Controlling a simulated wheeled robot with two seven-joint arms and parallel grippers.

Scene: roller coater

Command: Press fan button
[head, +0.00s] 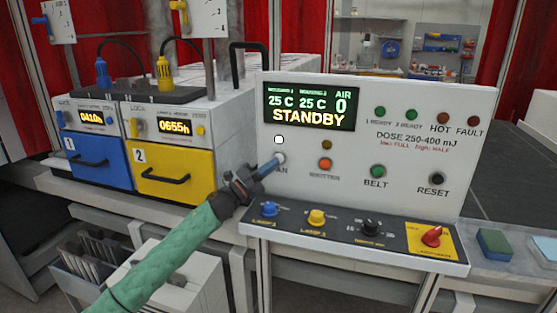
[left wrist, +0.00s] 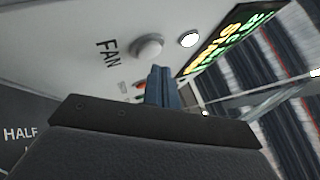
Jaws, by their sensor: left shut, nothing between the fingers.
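The fan button (head: 281,157) is a round pale knob on the white control panel (head: 420,140), above the partly covered label FAN. It also shows in the left wrist view (left wrist: 148,46), beside the full word FAN. My left gripper (head: 268,167) is shut and empty, its blue fingers pointing at the panel. The fingertips (left wrist: 158,72) appear very close to the button; I cannot tell whether they touch it. A small white lamp (head: 279,140) above the button looks bright. The display (head: 308,106) reads STANDBY, 25 C twice and AIR 0. My right gripper is not in view.
An orange button (head: 325,164), a green BELT button (head: 378,171) and a black RESET button (head: 438,179) sit to the right. A ledge below carries knobs and a red switch (head: 432,236). Blue (head: 95,162) and yellow (head: 178,172) drawers stand left.

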